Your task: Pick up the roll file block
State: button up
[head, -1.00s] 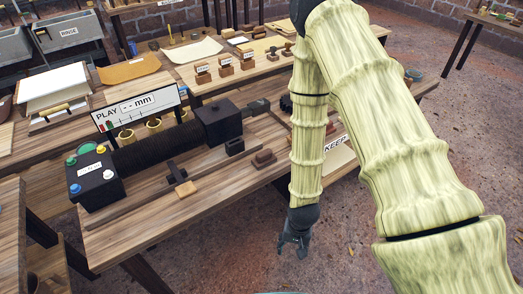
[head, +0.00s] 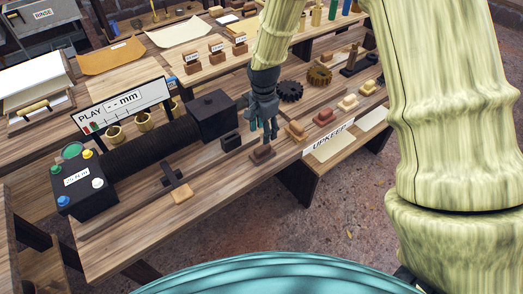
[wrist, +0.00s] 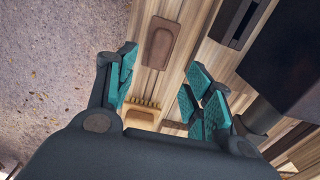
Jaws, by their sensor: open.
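No label in view names the roll file block. A reddish-brown block with a raised grip (head: 262,153) sits on the front right of the bench; it also shows in the wrist view (wrist: 162,43), flat on the wood, beyond the fingertips. A lighter brown block (head: 296,131) lies to its right; in the wrist view it seems to be the one with a bristled edge (wrist: 140,116), showing between my fingers. My gripper (head: 270,136) is open and empty, pointing down just above and behind the reddish-brown block. In the wrist view its teal-padded fingers (wrist: 160,88) are spread apart.
A dark box (head: 213,115) and a small black slotted piece (head: 230,141) stand left of my gripper. More small blocks, including a red one (head: 325,117), and a dark gear (head: 290,91) lie to the right. The UPKEEP sign (head: 330,137) is at the front edge.

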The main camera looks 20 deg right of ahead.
aim_at(263, 147)
jog(key=shift+f+p, duration=0.5)
jog(key=shift+f, duration=1.55)
jog(key=shift+s+a+f+p, duration=0.1)
jog(key=shift+f+p, duration=0.45)
jog(key=shift+f, duration=0.15)
jog(key=shift+s+a+f+p, duration=0.1)
jog(key=shift+f+p, duration=0.45)
jog(key=shift+f, duration=0.15)
jog(key=shift+f+p, duration=0.35)
jog(key=shift+f, duration=0.85)
grip_shut()
